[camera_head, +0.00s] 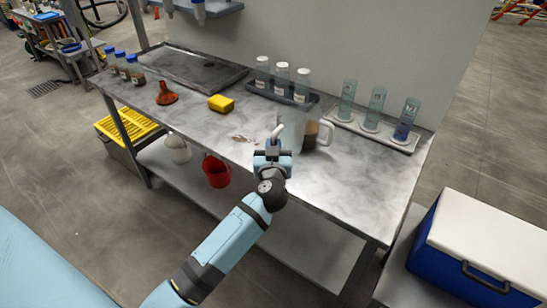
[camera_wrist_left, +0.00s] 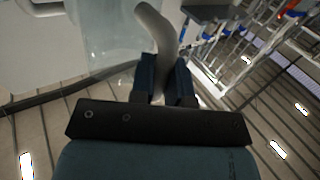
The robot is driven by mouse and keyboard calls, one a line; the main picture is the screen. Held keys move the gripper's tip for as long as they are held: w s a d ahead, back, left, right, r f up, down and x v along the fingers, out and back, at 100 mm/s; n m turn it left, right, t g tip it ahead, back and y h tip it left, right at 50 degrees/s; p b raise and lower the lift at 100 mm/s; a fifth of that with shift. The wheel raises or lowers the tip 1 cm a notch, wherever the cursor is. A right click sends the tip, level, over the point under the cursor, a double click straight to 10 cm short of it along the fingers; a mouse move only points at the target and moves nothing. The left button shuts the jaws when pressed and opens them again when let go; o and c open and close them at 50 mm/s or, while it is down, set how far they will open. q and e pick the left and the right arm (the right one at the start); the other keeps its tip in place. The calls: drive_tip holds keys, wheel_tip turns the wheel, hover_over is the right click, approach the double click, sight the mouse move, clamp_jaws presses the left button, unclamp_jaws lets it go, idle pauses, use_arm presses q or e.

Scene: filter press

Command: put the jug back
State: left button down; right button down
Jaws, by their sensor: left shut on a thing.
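A clear, pale jug (camera_head: 292,128) stands out near the front edge of the steel bench, right of the middle. My left gripper (camera_head: 272,150) is shut on its whitish handle. In the left wrist view, the dark blue fingers (camera_wrist_left: 168,82) close on the curved handle (camera_wrist_left: 155,28), with the translucent jug wall (camera_wrist_left: 105,45) to the left. The jug looks about upright; I cannot tell whether its base touches the bench (camera_head: 350,180). My right gripper is not in view.
A clear mug with brown contents (camera_head: 311,137) is close behind the jug to the right. The front right bench is clear.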

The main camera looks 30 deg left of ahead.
use_arm(q)
wheel_tip(320, 180, down, 3)
drive_tip(key=shift+b, duration=0.5)
drive_tip(key=c, duration=1.1)
unclamp_jaws()
drive_tip(key=shift+f, duration=0.15)
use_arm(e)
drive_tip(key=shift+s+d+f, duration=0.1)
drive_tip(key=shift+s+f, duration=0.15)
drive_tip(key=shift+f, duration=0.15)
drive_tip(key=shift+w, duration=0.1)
